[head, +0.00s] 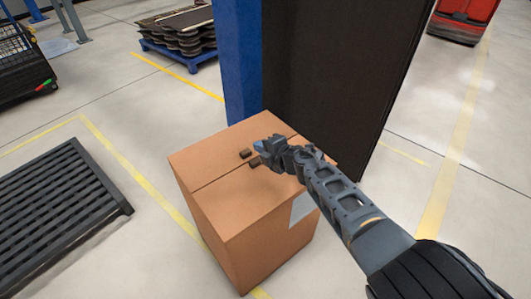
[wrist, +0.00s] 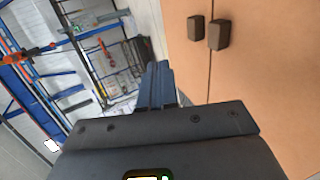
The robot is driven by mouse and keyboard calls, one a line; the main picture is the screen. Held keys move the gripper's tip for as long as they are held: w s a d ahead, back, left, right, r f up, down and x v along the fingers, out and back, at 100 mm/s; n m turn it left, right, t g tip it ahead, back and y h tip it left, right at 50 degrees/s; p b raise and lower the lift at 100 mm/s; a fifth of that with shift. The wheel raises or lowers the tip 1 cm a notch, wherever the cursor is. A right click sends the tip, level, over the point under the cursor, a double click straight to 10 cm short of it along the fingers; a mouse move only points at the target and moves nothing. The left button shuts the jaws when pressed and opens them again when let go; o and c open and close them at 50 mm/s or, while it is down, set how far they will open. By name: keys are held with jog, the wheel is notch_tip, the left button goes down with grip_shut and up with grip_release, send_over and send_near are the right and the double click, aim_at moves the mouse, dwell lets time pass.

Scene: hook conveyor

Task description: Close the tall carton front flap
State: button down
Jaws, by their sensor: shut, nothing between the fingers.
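The tall brown carton (head: 250,235) stands on the floor in the middle of the head view. Its front flap (head: 235,200) lies about flat across the near part of the top. A straight seam divides it from the rear flap (head: 215,155), which also looks flat. Two small dark knobs (head: 245,153) sit close together, one on each side of the seam; they also show in the wrist view (wrist: 218,35). My gripper (head: 260,147) is shut and empty over the carton top near the knobs. In the wrist view its fingers (wrist: 157,85) are together, left of the knobs. Contact cannot be told.
A blue post (head: 238,60) and a dark tall panel (head: 325,80) stand right behind the carton. A dark slatted platform (head: 60,215) lies at left. A blue pallet with stacked boards (head: 180,35) is farther back.

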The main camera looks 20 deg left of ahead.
aim_at(253, 161)
jog(key=a+f+b, duration=0.1)
jog(key=b, duration=0.1)
jog(key=w+a+f+b, duration=0.1)
jog(key=f+b, duration=0.1)
jog(key=b, duration=0.1)
jog(key=a+f+b, duration=0.1)
jog(key=f+b, duration=0.1)
jog(key=shift+w+f, duration=0.25)
jog(key=shift+w, duration=0.15)
jog(key=f+b, duration=0.1)
jog(key=b, duration=0.1)
jog(key=a+f+b, duration=0.1)
jog(key=b, duration=0.1)
jog(key=shift+w+f, duration=0.1)
jog(key=shift+w, duration=0.25)
notch_tip(253, 161, up, 14)
jog(key=p, duration=1.4)
